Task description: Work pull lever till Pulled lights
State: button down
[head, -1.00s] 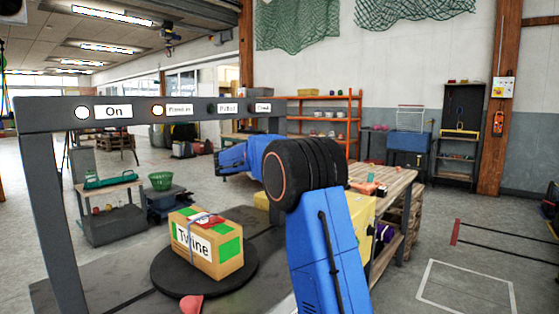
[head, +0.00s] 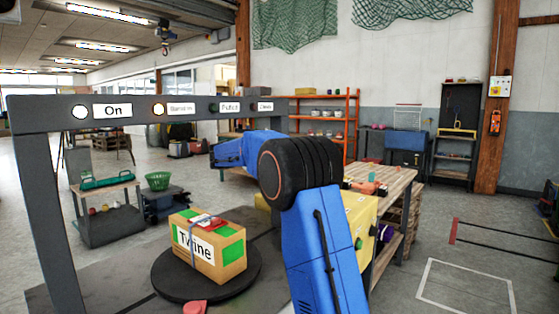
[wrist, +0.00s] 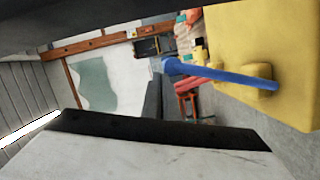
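A blue pull lever (wrist: 220,74) sticks out from a yellow housing (wrist: 260,55) in the wrist view. In the head view the yellow housing (head: 357,222) stands behind my arm, and I cannot make out the lever there. My gripper (wrist: 150,72) appears open, with its dark-edged fingers wide apart at the top and bottom of the wrist view. The lever shows in the gap between them, and I see no grip on it. The Pulled lamp (head: 214,107) is dark.
A strapped Twine box (head: 210,246) sits on a black turntable (head: 240,286) under the grey frame (head: 40,190). A red knob (head: 194,306) is in front. A wooden workbench (head: 390,183) stands behind the housing. The floor at right is open.

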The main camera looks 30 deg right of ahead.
jog(key=s+a+r, duration=0.1)
jog(key=a, duration=0.9)
jog(key=shift+s+r, duration=0.2)
jog(key=shift+s, duration=0.05)
dwell(0.5)
